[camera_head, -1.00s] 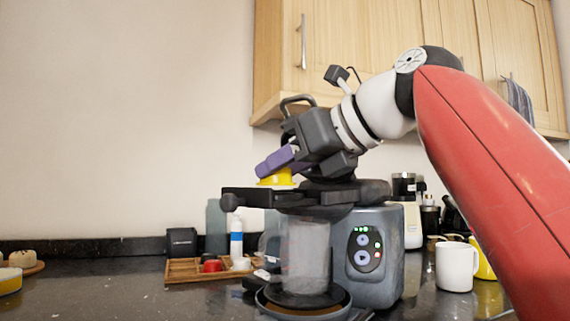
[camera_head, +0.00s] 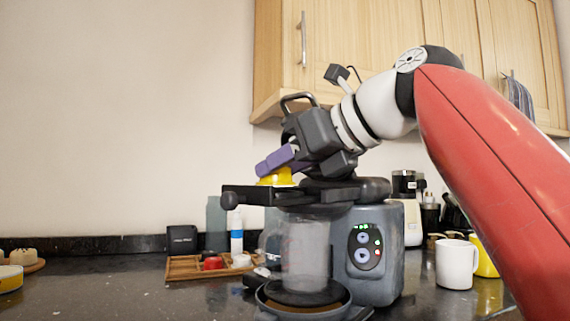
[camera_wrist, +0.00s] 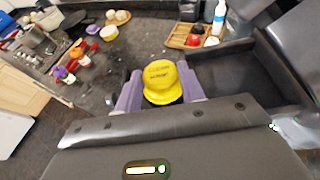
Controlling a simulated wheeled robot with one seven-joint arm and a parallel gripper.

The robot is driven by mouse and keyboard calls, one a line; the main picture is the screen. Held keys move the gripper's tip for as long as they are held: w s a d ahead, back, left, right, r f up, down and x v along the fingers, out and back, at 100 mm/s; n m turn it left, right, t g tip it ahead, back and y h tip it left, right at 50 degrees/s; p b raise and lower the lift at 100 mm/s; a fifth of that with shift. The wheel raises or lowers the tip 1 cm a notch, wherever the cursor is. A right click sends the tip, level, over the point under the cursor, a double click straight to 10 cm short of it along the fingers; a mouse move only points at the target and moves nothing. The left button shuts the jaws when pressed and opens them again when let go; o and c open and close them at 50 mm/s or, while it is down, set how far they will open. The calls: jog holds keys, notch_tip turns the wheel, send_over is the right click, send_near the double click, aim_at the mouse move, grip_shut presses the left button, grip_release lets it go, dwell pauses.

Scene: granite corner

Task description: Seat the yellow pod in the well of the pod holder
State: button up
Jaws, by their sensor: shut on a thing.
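The yellow pod (camera_head: 276,177) is between the purple fingers of my gripper (camera_head: 277,160). In the wrist view the pod (camera_wrist: 160,80) is gripped between both fingers (camera_wrist: 161,94), its printed face toward the camera. The black pod holder (camera_head: 258,196) juts out to the left from the top of the grey coffee machine (camera_head: 375,285). The pod is right at the holder's top, its lower part hidden behind the holder's edge. The well is hidden, so I cannot tell whether the pod is in it or just above it.
A clear jug (camera_head: 305,255) stands under the holder on the machine's base. A wooden tray (camera_head: 190,275) with small items and a blue-and-white bottle (camera_head: 237,240) are to the left. A white mug (camera_head: 456,265) stands at right.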

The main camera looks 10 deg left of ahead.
jog(key=shift+f+b, duration=0.65)
jog(key=shift+f, duration=0.25)
jog(key=o, duration=1.1)
jog(key=shift+d+r, duration=0.1)
jog(key=p+v, duration=0.1)
jog(key=v, duration=0.6)
jog(key=shift+s+d, duration=0.2)
jog(key=shift+d, duration=0.05)
jog(key=shift+r, duration=0.15)
